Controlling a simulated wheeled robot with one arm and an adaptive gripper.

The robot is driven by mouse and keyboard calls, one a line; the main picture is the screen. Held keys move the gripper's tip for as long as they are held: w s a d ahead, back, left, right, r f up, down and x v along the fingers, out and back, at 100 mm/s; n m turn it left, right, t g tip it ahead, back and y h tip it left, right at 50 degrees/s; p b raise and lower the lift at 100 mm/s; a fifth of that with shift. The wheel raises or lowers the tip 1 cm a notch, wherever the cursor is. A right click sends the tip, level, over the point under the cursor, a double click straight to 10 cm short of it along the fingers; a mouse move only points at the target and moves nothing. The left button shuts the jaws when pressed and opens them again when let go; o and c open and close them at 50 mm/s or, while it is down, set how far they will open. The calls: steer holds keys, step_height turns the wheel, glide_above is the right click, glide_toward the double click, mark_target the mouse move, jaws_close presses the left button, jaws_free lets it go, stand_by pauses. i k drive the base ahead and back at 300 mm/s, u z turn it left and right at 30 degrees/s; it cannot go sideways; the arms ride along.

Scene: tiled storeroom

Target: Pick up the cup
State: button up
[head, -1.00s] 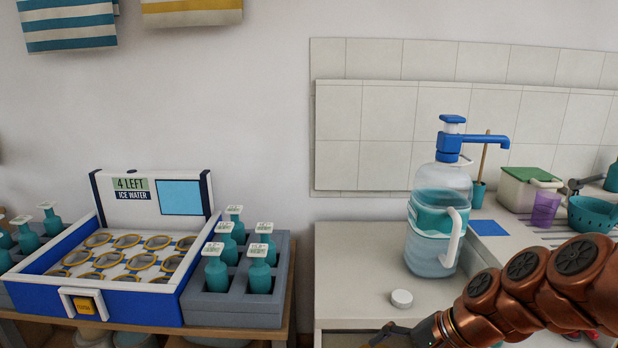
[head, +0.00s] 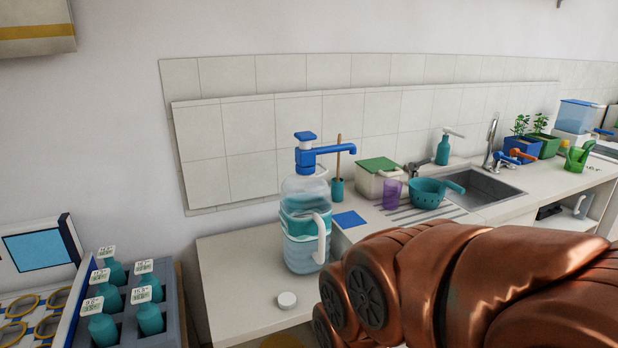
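A purple translucent cup (head: 392,194) stands upright on the counter, on the ribbed drainboard left of the sink. It is between a white box with a green lid and a teal colander. My copper-coloured arm fills the lower right of the head view, in front of the counter. My gripper is not visible in this view.
A water jug with a blue pump (head: 305,225) stands on the counter (head: 240,285) left of the cup, with a white cap (head: 287,300) before it. The teal colander (head: 428,193) is right of the cup; the green-lidded box (head: 377,178) is behind it. A blue square (head: 349,219) lies nearby.

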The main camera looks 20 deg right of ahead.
mark_target(392, 195)
steer(key=u, duration=0.05)
steer(key=k, duration=0.45)
steer(key=z, duration=1.05)
steer(key=i, duration=1.4)
steer(key=u, duration=0.4)
